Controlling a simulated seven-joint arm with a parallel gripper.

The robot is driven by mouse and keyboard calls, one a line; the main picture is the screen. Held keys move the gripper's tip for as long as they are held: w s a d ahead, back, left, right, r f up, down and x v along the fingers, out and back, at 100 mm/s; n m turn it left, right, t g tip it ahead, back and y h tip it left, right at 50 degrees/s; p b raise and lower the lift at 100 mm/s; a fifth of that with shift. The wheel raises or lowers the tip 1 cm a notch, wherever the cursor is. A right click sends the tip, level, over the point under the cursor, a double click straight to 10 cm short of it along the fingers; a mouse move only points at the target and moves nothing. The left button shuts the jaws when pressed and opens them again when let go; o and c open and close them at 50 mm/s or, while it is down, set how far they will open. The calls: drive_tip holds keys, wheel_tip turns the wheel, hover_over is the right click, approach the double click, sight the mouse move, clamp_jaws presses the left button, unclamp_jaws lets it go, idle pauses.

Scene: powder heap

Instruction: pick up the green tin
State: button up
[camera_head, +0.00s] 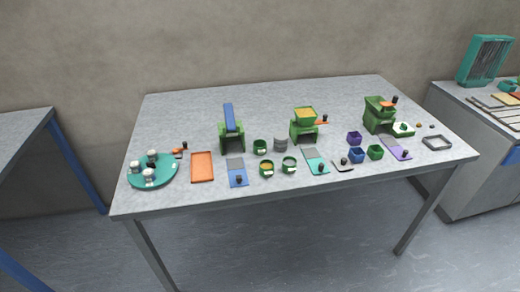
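Several small green containers stand on the grey table (185,110), and I cannot tell for sure which one is the green tin. A round green tin (260,147) stands right of the machine with the blue top. Two round green tins with pale labels stand nearer the front edge, a left one (266,171) and a right one (289,168). A square green cup (375,153) stands further right, beside blue and purple cups. My gripper is not in view.
A grey cylinder (280,144) is close to the tins. A turquoise turntable (137,174) and orange tray (202,181) lie left. The table's back is clear.

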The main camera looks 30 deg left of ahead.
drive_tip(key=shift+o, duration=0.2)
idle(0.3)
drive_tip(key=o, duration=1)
